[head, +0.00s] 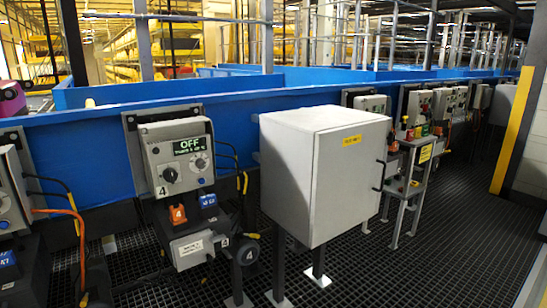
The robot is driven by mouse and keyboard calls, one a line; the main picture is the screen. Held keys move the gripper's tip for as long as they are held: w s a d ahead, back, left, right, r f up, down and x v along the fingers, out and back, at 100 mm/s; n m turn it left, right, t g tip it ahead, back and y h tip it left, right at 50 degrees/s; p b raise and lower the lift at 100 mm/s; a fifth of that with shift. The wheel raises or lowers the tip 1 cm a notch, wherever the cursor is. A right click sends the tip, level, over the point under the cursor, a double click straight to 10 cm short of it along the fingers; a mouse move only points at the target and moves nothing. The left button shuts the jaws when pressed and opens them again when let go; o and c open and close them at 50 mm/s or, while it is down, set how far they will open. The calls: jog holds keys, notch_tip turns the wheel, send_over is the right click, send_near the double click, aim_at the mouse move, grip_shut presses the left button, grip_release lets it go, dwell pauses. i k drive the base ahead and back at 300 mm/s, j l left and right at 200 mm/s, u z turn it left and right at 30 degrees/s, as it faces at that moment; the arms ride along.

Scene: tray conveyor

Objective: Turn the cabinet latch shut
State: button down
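A light grey cabinet (325,180) stands on dark legs in the middle of the head view. It has a small yellow label (352,140) near the top of its front face. A black handle-like part (380,176) sits at the right edge of that face; it may be the latch, but it is too small to tell how it is turned. The front looks flush with the box, with no clear gap. My gripper is not in view.
A control box (178,155) with an "OFF" display stands left of the cabinet, with cables beside it. A stand (409,180) with buttons is to the right. A blue conveyor wall (95,170) runs behind. The dark grated floor (440,250) is clear at front right.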

aim_at(390, 138)
jog(key=z, duration=0.65)
jog(key=i+j+z, duration=0.1)
jog(key=i, duration=0.4)
jog(key=i+j+z, duration=0.1)
jog(key=i+j, duration=0.25)
jog(key=i, duration=0.15)
jog(key=i+l+z, duration=0.15)
jog(key=i+l, duration=0.2)
jog(key=l, duration=0.15)
jog(key=i+l+z, duration=0.2)
jog(key=i+l, duration=0.2)
jog(key=j, duration=0.3)
jog(key=i+j, duration=0.15)
jog(key=j, duration=0.2)
